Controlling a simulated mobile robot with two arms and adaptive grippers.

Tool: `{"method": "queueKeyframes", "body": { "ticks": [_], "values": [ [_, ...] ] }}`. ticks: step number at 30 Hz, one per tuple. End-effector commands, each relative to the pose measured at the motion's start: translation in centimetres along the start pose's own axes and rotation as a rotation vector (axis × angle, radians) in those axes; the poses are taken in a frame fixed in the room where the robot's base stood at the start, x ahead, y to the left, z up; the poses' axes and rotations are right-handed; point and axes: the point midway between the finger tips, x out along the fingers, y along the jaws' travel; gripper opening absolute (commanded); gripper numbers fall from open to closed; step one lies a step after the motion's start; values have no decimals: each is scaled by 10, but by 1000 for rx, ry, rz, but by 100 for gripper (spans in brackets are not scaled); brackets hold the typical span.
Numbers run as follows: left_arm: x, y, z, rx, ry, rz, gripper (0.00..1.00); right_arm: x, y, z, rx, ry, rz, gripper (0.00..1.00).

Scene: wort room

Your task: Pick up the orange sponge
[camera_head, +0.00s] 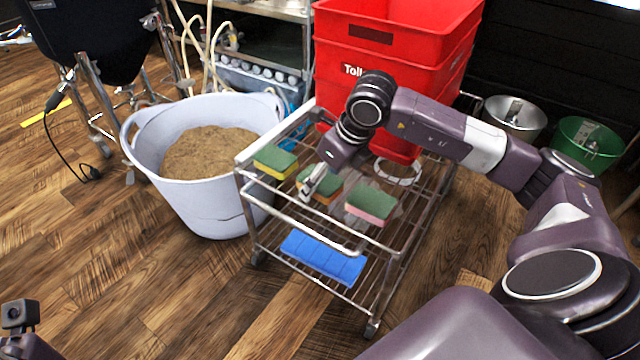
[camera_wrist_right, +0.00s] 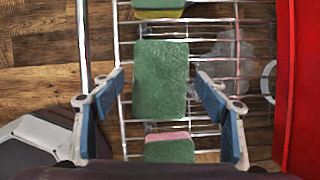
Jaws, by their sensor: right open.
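The orange sponge (camera_head: 329,185), with a green top and an orange side, lies on the top wire shelf of the cart. It is the middle one of three sponges. In the right wrist view its green top (camera_wrist_right: 160,92) lies between the fingers, and its orange side is hidden there. My right gripper (camera_head: 309,186) is open and empty, pointing down over this sponge and partly covering it in the head view. The fingers (camera_wrist_right: 160,80) show on either side of it, apart from it in the picture. My left gripper's fingers are not in view.
A yellow-green sponge (camera_head: 275,162) and a pink-green sponge (camera_head: 371,204) flank it on the shelf. Red crates (camera_head: 400,50) stand behind on the cart (camera_head: 300,222). A blue item (camera_head: 323,257) lies on the lower shelf. A white tub of grain (camera_head: 190,195) stands left.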

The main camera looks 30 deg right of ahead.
Motion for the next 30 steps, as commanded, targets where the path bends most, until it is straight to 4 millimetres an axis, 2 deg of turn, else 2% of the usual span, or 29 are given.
{"method": "queueKeyframes", "body": {
  "ticks": [8,16,30],
  "values": [
    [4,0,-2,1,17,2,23,0,0,0,0,0,0,66],
    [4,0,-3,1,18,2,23,0,0,0,0,0,0,38],
    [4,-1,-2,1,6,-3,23,-3,0,1,0,0,0,38]
  ]
}}
